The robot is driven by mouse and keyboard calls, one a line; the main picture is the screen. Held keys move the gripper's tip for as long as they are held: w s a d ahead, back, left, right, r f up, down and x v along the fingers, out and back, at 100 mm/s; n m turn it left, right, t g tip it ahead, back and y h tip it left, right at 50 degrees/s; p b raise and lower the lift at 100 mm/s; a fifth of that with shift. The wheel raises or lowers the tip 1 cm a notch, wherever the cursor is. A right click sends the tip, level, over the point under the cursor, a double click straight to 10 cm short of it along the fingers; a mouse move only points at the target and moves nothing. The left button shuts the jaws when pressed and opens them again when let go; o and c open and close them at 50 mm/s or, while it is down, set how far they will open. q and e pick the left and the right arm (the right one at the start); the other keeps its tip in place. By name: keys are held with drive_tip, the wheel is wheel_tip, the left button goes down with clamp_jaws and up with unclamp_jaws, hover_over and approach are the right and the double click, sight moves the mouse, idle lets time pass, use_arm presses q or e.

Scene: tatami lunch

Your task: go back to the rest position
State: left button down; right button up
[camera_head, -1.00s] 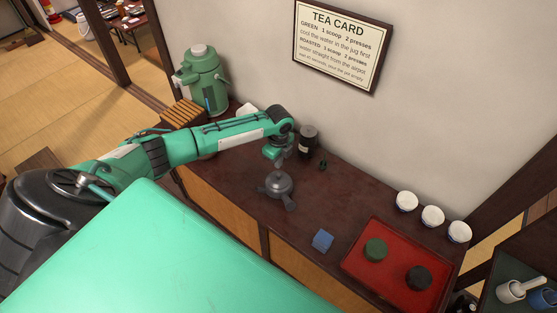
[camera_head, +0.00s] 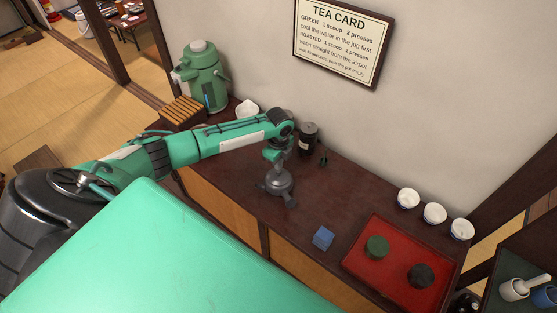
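My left arm reaches in from the left over the dark wooden counter (camera_head: 225,172). My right gripper is out of the picture.
Behind stand a green airpot (camera_head: 205,78), a wooden slatted box (camera_head: 182,112), a white jug (camera_head: 247,109) and a dark canister (camera_head: 308,138).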

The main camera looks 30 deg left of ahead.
use_arm(q)
drive_tip(key=shift+f+b, duration=0.5)
drive_tip(key=shift+f, duration=0.45)
drive_tip(key=shift+r, duration=0.1)
wheel_tip(320, 180, up, 7)
drive_tip(key=p, duration=0.6)
idle(0.4)
idle(0.4)
